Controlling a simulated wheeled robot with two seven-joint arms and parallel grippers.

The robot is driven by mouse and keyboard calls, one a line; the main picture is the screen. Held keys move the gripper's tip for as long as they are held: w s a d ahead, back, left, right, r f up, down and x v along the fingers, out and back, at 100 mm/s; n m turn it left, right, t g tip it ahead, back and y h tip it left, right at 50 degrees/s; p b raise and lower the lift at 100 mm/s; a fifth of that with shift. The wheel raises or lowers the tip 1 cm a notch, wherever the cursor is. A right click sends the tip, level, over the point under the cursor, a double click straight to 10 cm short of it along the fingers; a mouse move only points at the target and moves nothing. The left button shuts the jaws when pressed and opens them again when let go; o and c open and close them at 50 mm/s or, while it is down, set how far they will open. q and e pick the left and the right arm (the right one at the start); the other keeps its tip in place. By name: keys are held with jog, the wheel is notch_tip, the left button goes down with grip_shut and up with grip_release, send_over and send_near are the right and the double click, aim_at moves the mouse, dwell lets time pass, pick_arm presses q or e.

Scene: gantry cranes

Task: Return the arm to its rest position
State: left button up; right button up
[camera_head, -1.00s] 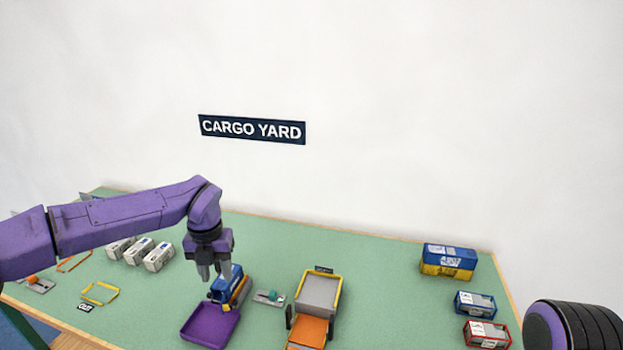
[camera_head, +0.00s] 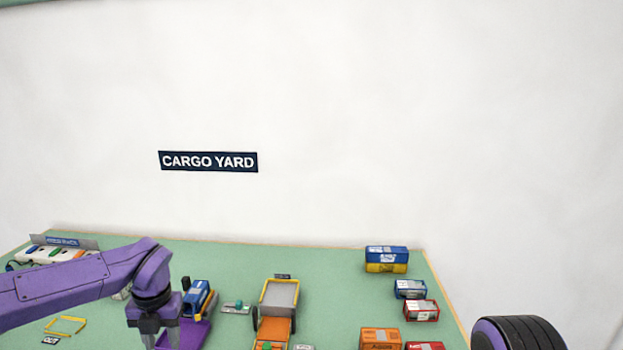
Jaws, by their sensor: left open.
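My left arm, purple, comes in from the left over the green table (camera_head: 340,262). Its left gripper (camera_head: 160,338) points down and is open, with nothing seen between its fingers. It is at the bottom edge of the view, in front of part of a purple tray (camera_head: 192,335). A blue container (camera_head: 196,297) stands behind the tray, to the right of the gripper and apart from it. My right gripper is not in view; a dark ribbed part of mine shows at the lower right.
A yellow-framed truck (camera_head: 279,295) with an orange part stands right of the tray. Stacked blue and yellow containers (camera_head: 386,258), small blue and red ones, and an orange box (camera_head: 380,338) are at the right. A power strip (camera_head: 55,254) lies far left. The table's back middle is clear.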

pick_arm(q)
jog(key=s+f+m+t+y, duration=0.25)
jog(key=s+f+m, duration=0.45)
jog(key=f, duration=0.4)
jog(key=s+f+m+t+y, duration=0.1)
jog(key=s+f+m+y, duration=0.3)
jog(key=f+m, duration=0.6)
jog(key=s+f+m+h, duration=0.2)
jog(key=s+f+m, duration=0.1)
jog(key=s+m, duration=0.4)
jog(key=s+f+m+h, duration=0.2)
jog(key=s+m, duration=0.5)
jog(key=s, duration=0.5)
jog(key=shift+s+d+f, duration=0.15)
jog(key=shift+d+f, duration=0.2)
jog(key=shift+f, duration=0.5)
